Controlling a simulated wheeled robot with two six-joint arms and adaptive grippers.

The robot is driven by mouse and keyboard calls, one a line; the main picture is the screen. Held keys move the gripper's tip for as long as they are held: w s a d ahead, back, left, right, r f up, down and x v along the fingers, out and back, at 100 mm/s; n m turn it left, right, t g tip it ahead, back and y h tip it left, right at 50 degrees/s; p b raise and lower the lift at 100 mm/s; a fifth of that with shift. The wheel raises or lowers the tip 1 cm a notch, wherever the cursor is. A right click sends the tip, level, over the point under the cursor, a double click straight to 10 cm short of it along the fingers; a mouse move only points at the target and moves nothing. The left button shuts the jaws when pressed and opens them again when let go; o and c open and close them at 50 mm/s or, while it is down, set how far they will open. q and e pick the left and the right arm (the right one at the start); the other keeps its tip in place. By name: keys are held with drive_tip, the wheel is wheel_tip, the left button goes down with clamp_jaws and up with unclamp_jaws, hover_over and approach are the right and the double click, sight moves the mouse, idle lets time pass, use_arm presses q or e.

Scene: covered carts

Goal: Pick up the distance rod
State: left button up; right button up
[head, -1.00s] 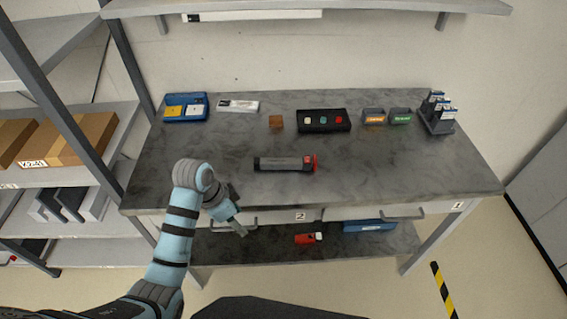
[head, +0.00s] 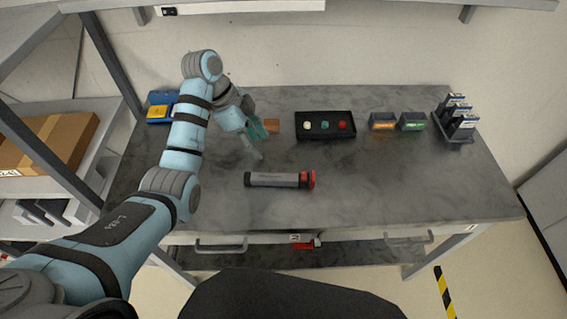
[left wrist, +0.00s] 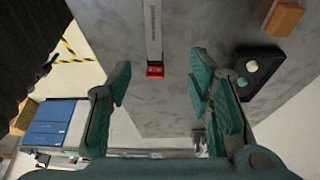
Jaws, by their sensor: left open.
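The distance rod (head: 275,180) is a grey cylinder with dark and red end parts. It lies flat across the middle of the grey worktable (head: 400,185), red end to the right. It also shows in the left wrist view (left wrist: 153,32), its red end toward the gap between my fingers. My left gripper (head: 255,145) is over the table, behind the rod's left part, its fingers pointing down. In the left wrist view my left gripper (left wrist: 157,88) has its teal fingers wide apart with nothing between them. My right gripper is not in view.
A wooden block (head: 272,126) and a black tray (head: 325,134) with coloured knobs stand behind the rod. Two small labelled bins (head: 398,116) and a rack (head: 455,128) are at the right. A blue container (head: 154,121) is at the left. The table right of the rod is clear.

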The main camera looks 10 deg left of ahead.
use_arm(q)
drive_tip(key=x, duration=0.3)
hover_over(278, 177)
drive_tip(key=a, duration=0.2)
drive_tip(key=f, duration=0.4)
drive_tip(key=shift+s+f+b, duration=0.15)
drive_tip(key=shift+s+b, duration=0.25)
drive_tip(key=x, duration=0.4)
drive_tip(key=a+x, duration=0.1)
drive_tip(key=x, duration=0.1)
drive_tip(key=shift+w+d+f, duration=0.15)
drive_tip(key=shift+w+f, duration=0.15)
drive_tip(key=shift+w, duration=0.05)
drive_tip(key=shift+s+r, duration=0.15)
drive_tip(key=shift+c, duration=0.6)
clamp_jaws()
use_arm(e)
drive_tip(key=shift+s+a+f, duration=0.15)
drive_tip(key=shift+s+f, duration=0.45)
